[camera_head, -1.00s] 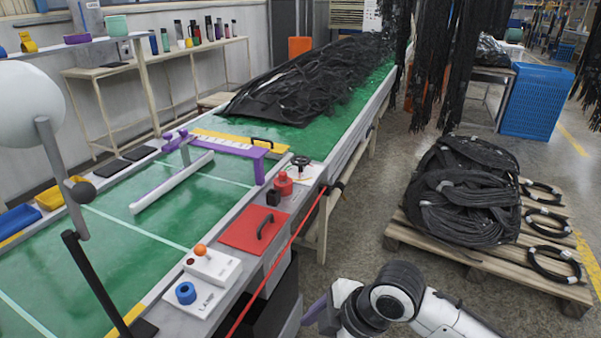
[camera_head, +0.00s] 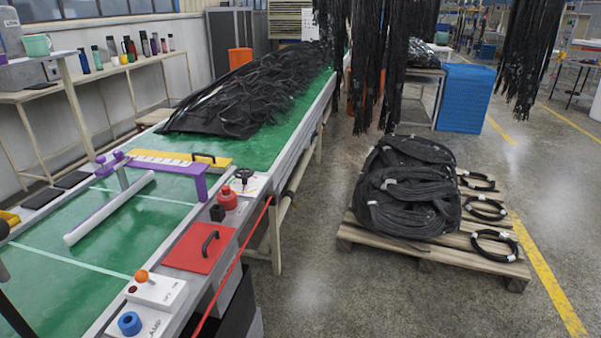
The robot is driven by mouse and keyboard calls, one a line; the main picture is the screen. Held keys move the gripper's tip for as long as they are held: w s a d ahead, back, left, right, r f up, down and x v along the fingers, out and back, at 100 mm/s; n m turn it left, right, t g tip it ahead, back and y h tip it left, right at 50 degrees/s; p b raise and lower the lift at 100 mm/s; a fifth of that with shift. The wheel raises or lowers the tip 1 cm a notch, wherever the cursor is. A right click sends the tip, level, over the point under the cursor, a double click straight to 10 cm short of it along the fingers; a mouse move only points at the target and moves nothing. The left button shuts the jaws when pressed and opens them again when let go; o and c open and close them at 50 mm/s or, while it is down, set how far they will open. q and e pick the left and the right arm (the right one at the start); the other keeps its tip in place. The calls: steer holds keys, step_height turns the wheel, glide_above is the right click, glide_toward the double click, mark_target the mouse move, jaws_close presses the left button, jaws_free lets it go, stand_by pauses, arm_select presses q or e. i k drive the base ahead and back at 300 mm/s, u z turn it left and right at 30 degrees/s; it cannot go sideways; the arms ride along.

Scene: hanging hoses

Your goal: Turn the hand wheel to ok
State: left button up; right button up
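The hand wheel (camera_head: 243,176) is a small black wheel on a white plate at the right edge of the green conveyor table, just behind a red button (camera_head: 227,198). The marks on its plate are too small to read, so I cannot tell where it points. Neither of my grippers is in view, and nothing touches the wheel.
A red panel with a black handle (camera_head: 197,248) and a control box with an orange knob (camera_head: 156,290) lie along the near table edge. A purple frame (camera_head: 180,167) spans the belt. A pallet (camera_head: 428,252) with hose coils stands right. Open floor lies between.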

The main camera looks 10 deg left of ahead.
mark_target(243, 177)
steer(key=z, duration=0.7)
steer(key=i, duration=3.2)
steer(key=u, duration=3.6)
